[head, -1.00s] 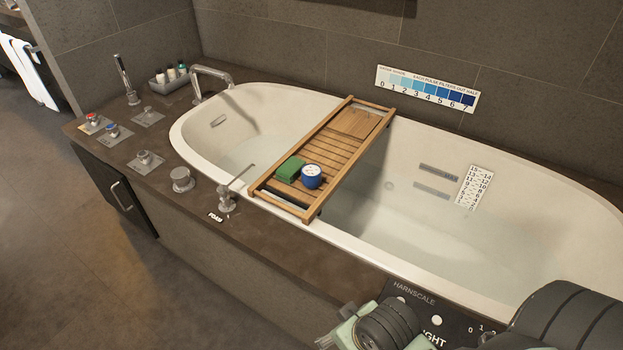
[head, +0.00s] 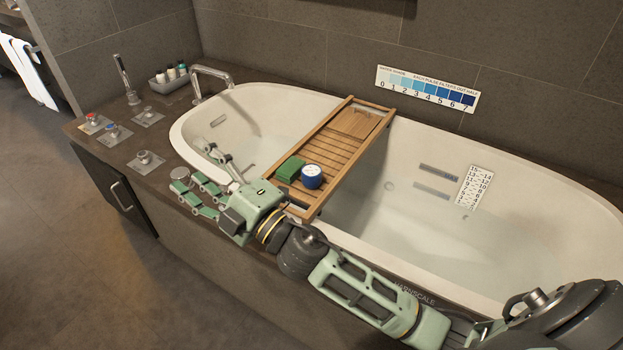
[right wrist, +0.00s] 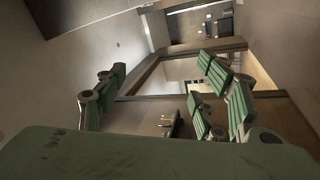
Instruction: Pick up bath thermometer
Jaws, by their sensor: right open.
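No thing in view is plainly labelled as the bath thermometer. A small round blue pot-like object with a white marked top (head: 312,176) may be it. It sits on the slatted wooden bath tray (head: 352,122), beside a green block (head: 290,169). My right gripper (head: 200,166) is open and empty over the tub's near left rim, left of the tray and apart from the blue object. Its spread green fingers also show in the right wrist view (right wrist: 160,98), with nothing between them. The tray's near end is partly hidden by my right gripper. My left gripper is not in view.
The tray spans the white bathtub (head: 560,195), which holds water. Knobs (head: 146,159) and a tall spout (head: 207,74) stand on the dark deck at left. A grey holder with bottles (head: 168,78) is behind. The tub's right half is open.

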